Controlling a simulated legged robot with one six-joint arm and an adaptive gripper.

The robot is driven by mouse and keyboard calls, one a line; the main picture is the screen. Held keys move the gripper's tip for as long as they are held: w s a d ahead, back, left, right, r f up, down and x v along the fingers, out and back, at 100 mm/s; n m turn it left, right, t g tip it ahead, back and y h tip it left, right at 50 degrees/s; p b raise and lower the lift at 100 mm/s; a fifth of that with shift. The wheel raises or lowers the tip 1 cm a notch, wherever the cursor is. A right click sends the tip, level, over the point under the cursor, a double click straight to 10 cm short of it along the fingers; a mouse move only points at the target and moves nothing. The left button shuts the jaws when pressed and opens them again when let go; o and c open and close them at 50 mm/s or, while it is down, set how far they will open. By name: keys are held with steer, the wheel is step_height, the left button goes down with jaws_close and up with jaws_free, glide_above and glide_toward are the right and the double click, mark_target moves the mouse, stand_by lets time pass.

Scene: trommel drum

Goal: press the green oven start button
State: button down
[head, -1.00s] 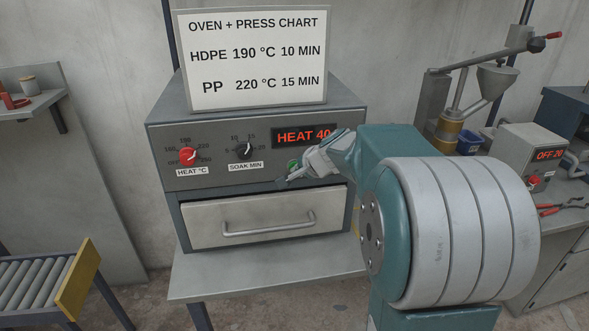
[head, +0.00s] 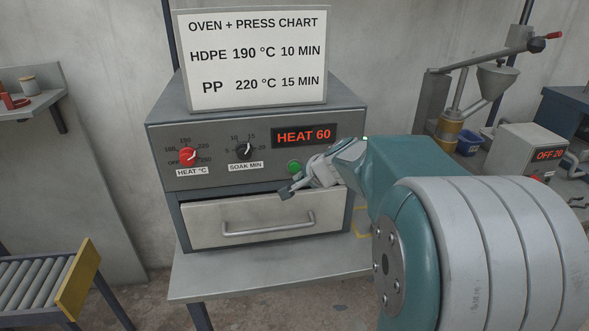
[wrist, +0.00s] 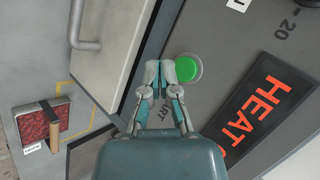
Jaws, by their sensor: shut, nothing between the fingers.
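The button also shows in the wrist view (wrist: 190,69), round, in a pale ring. My gripper (head: 286,192) is shut and empty, just below the button in the head view. In the wrist view my gripper (wrist: 160,68) has its fingertips beside the button, overlapping its left edge in the picture. The gap in depth is hard to tell, but the button is largely uncovered.
The heat knob (head: 188,157) and soak knob (head: 245,150) are left of the button. The oven drawer (head: 262,218) with its bar handle lies just below my gripper. A chart (head: 255,60) stands on the oven. A lever press (head: 465,95) stands on the right bench.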

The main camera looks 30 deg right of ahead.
steer(key=s, duration=0.1)
steer(key=s+a, duration=0.1)
steer(key=s, duration=0.1)
stand_by(0.9)
steer(key=s+a+r+n+g, duration=0.1)
steer(key=s+a+n+g, duration=0.2)
steer(key=s+a+n, duration=1.05)
steer(key=s+f+g+h, duration=0.1)
steer(key=s, duration=0.9)
steer(key=shift+a+n, duration=0.3)
steer(key=shift+n, duration=0.05)
